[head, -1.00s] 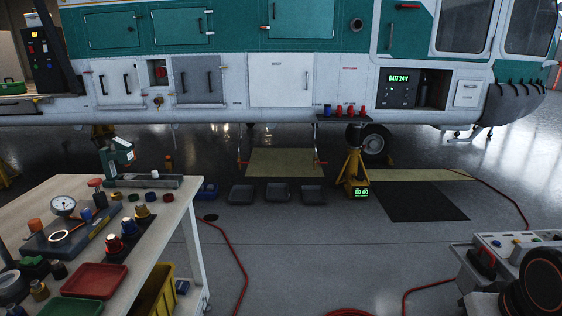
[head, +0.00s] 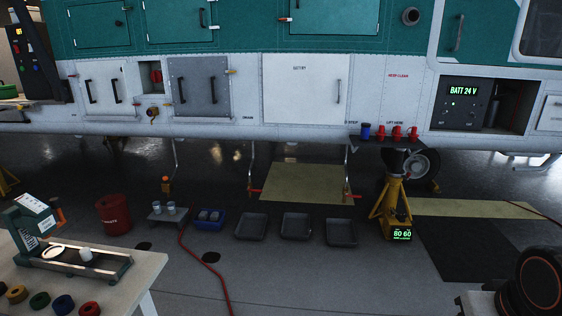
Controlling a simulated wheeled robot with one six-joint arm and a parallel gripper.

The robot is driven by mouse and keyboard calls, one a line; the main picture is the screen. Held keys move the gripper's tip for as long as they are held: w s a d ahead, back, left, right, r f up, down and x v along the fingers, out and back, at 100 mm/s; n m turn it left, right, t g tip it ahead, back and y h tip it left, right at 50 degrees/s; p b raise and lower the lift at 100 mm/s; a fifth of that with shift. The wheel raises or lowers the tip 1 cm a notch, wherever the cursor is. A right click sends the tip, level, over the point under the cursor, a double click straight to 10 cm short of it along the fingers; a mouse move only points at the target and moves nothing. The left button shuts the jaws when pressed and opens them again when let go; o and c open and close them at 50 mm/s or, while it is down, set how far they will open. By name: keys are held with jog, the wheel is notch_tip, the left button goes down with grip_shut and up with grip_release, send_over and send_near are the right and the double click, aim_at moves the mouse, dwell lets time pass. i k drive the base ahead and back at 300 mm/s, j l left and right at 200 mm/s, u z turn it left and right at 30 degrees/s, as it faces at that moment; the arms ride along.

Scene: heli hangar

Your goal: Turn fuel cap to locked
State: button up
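No part can be surely named as the fuel cap. On the helicopter's white lower side, a small open recess (head: 151,77) at the left holds a red part (head: 156,76). Just below it is a small round brass-and-red fitting (head: 153,113). A round grey-rimmed port (head: 410,16) sits high on the green panel at the right. All are too small to read any lock mark or turn position.
A workbench (head: 125,285) with a green press-like tool (head: 35,225) stands at lower left. A red drum (head: 113,214), grey trays (head: 296,226), a yellow jack (head: 393,210) and a red hose (head: 205,268) are on the floor before the helicopter.

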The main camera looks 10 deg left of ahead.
aim_at(156, 76)
jog(key=i+u, duration=0.1)
jog(key=i, duration=0.75)
jog(key=i+l+u, duration=0.1)
jog(key=i, duration=0.75)
jog(key=i+u, duration=0.4)
jog(key=i+l+u, duration=0.2)
jog(key=u, duration=0.2)
jog(key=i+l+u, duration=0.75)
jog(key=j, duration=0.1)
